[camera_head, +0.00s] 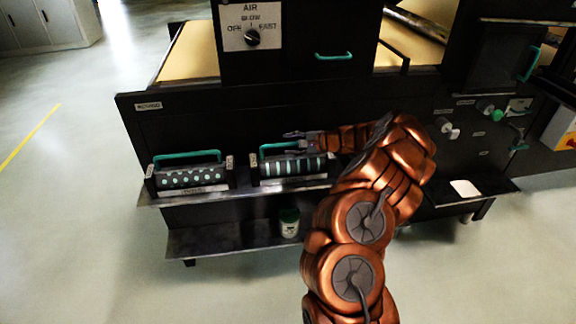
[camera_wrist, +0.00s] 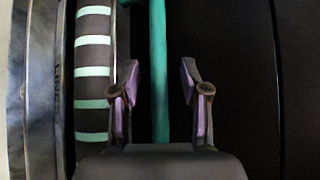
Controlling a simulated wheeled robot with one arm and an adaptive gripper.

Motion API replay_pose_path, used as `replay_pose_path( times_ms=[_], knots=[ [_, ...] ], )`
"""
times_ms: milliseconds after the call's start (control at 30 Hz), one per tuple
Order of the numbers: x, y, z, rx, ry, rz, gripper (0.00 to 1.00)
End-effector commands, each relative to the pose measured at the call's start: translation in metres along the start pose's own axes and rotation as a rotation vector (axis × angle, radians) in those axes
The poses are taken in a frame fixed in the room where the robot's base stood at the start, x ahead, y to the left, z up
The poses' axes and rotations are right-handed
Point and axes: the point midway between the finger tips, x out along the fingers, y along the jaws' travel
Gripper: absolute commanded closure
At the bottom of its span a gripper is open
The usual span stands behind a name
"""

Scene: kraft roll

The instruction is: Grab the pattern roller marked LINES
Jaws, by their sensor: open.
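The striped pattern roller (camera_head: 290,168) sits in its dark holder on the machine's front shelf, with a green handle (camera_head: 280,149) above it. In the wrist view the striped roller (camera_wrist: 93,72) stands at left, with part of a label beside it that is hard to read. Its green handle (camera_wrist: 159,70) runs between the two fingers of my gripper (camera_wrist: 160,90), which is open and not closed on it. In the head view my gripper (camera_head: 296,141) is at the handle, reaching in from the right. The roller with dots (camera_head: 192,179) sits to the left.
The dotted roller has its own green handle (camera_head: 187,156) close by. The shelf (camera_head: 245,191) carries both rollers against the black machine front. A small white container (camera_head: 289,223) stands on the lower shelf. Knobs (camera_head: 446,126) and a control panel are at right. The floor at left is clear.

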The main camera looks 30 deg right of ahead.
Motion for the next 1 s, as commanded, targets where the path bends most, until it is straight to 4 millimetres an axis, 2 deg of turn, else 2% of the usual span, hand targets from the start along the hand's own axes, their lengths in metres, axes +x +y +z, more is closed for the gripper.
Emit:
replay_pose_path(
  times_ms=[267, 700, 1000],
  knots=[
    [0.0029, -0.0003, 0.0003, 0.000, 0.000, 0.000, 0.54],
    [0.0028, -0.0006, 0.0003, -0.001, 0.000, -0.001, 0.99],
    [0.0025, -0.0013, 0.0003, -0.001, 0.001, -0.002, 1.00]
  ],
)
